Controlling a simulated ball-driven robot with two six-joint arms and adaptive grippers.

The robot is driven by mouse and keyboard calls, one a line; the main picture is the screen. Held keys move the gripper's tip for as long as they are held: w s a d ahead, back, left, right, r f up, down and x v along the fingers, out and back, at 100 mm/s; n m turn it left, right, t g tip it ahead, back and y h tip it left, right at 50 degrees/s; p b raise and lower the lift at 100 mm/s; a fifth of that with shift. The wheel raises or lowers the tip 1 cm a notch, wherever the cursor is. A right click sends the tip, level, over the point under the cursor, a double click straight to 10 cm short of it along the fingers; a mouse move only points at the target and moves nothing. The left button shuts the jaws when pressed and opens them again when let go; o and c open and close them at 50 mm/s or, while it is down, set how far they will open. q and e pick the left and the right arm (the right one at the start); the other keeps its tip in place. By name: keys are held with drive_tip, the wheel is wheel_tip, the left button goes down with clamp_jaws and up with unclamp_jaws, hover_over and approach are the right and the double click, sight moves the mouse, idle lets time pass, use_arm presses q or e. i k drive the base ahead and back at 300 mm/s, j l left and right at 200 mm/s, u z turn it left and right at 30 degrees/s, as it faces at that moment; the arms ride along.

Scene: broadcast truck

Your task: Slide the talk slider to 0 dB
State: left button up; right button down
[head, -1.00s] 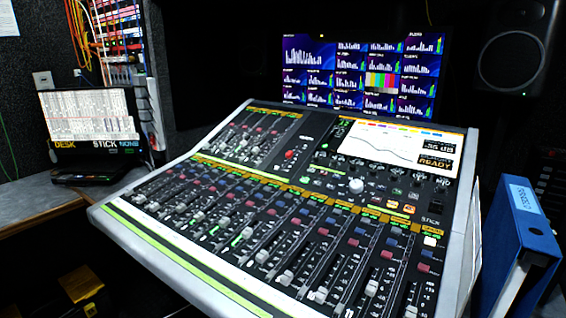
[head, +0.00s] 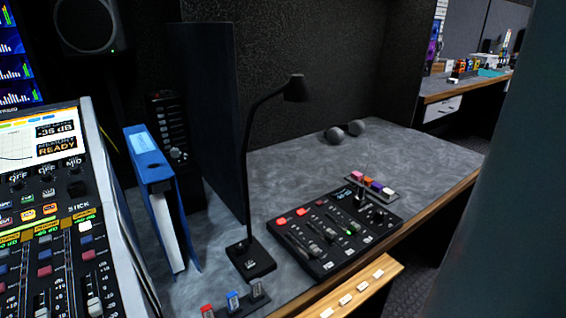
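A small black control panel (head: 353,248) with several sliders lies on the grey desk at the middle right. It has red lit buttons, a green light and white keys. Its labels are too small to read, so I cannot tell which slider is the talk slider. The large mixing console (head: 50,230) shows at the left edge, partly cut off, with several faders. Its screen (head: 55,140) appears to read "-35 dB" and "READY". Neither of my grippers is in view.
A blue binder (head: 150,165) stands between console and lamp. Several coloured switches (head: 232,302) sit at the desk's front. A dark surface blocks the right edge.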

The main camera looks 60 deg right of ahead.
sight(353, 225)
drive_tip(key=z, duration=2.25)
